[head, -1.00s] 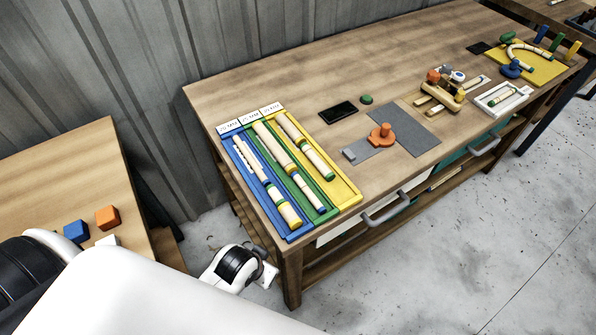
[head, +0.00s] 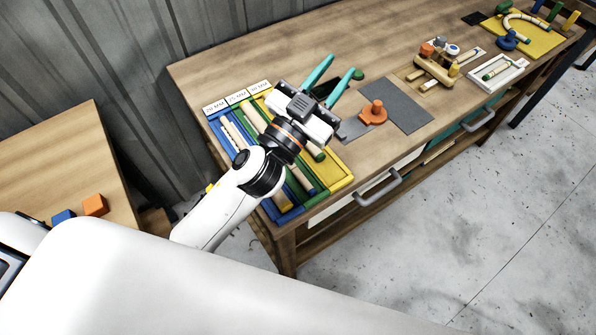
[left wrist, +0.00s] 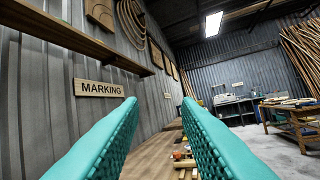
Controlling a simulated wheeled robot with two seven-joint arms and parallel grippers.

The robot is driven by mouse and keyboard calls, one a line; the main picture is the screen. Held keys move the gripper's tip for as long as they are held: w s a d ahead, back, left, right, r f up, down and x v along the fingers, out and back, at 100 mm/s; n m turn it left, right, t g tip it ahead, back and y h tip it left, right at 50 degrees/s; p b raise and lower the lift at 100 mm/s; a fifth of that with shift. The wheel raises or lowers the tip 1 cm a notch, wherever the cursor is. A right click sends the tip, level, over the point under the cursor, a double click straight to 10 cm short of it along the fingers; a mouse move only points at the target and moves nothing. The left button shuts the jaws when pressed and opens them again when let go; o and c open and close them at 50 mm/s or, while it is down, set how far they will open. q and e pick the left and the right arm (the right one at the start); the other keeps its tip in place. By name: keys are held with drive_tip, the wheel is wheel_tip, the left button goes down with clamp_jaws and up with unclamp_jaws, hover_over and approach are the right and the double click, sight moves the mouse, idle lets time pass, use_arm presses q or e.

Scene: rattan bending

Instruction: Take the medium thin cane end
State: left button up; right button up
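The cane rack has blue, green and yellow lanes (head: 345,180) with size labels at its far end (head: 237,96). Pale canes lie in the lanes: thin ones in the blue lane (head: 236,137), one in the green lane (head: 254,117), and one in the yellow lane whose green-banded end (head: 315,153) shows. My left gripper (head: 342,67) is above the rack, its teal fingers spread apart and empty, pointing away toward the back of the bench. The arm hides the middle of the rack. In the left wrist view the open fingers (left wrist: 161,102) frame the wall and bench. My right gripper is not in view.
A grey plate with an orange knob (head: 374,112) lies right of the rack. A wooden jig (head: 435,62), a white tray (head: 498,74) and a yellow board (head: 548,37) stand farther right. A side table (head: 60,150) holds orange and blue cubes.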

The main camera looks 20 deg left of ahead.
use_arm(q)
drive_tip(key=s+d+r+m+g+h, duration=0.2)
drive_tip(key=d+m+g+h, duration=0.2)
drive_tip(key=d+m+h, duration=0.15)
drive_tip(key=s+d+r+m+g+h, duration=0.3)
drive_tip(key=d+m+g+h, duration=0.15)
drive_tip(key=m+h, duration=0.25)
drive_tip(key=s+d+f+m+g, duration=0.5)
drive_tip(key=m+g, duration=0.4)
drive_tip(key=g, duration=0.3)
drive_tip(key=n+y+p, duration=0.2)
drive_tip(key=n+y, duration=0.1)
drive_tip(key=y, duration=1.8)
hover_over(301, 175)
wheel_tip(301, 175, down, 21)
drive_tip(key=shift+d+f, duration=0.1)
drive_tip(key=shift+f, duration=0.1)
wheel_tip(301, 175, down, 5)
drive_tip(key=shift+s+r+p, duration=0.1)
drive_tip(key=shift+p, duration=0.9)
drive_tip(key=shift+f, duration=0.55)
clamp_jaws()
